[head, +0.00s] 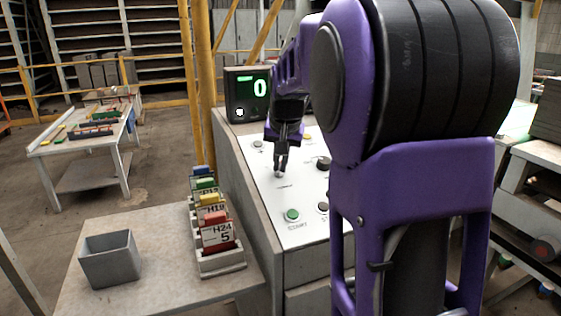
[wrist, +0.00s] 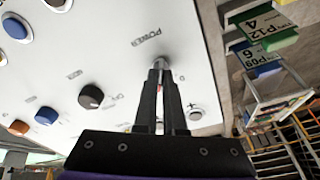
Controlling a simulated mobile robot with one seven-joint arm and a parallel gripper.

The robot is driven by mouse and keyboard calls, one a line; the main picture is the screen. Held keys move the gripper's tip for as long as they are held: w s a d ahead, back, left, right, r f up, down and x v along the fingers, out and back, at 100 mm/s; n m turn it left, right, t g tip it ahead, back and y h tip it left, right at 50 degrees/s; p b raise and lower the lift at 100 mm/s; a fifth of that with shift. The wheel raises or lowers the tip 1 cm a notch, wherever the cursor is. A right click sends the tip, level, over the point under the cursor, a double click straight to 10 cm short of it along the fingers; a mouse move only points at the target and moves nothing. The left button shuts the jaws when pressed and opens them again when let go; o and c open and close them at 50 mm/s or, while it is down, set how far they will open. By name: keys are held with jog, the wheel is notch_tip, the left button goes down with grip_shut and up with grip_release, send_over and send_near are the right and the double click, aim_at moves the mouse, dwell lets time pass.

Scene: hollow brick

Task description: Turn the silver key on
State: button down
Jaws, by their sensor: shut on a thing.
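The silver key (wrist: 160,65) is in a round switch beside the label POWER on the white panel in the wrist view. My gripper (wrist: 160,75) is shut on the silver key, with its fingertips close to the panel face. In the head view my gripper (head: 279,172) reaches down to the left part of the panel (head: 262,181). The key there is mostly hidden by the fingers. I cannot tell its exact turn angle.
A green button (head: 292,215) and black knobs share the panel, partly behind my arm. A display (head: 248,93) shows 0. A rack of coloured tags (head: 221,262) and an empty grey bin (head: 110,260) stand on the table at left.

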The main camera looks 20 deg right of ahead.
dwell(0.3)
jog(key=c, duration=1)
grip_release()
jog(key=shift+r, duration=0.1)
jog(key=p+v, duration=0.2)
jog(key=v, duration=1.5)
jog(key=shift+r, duration=0.15)
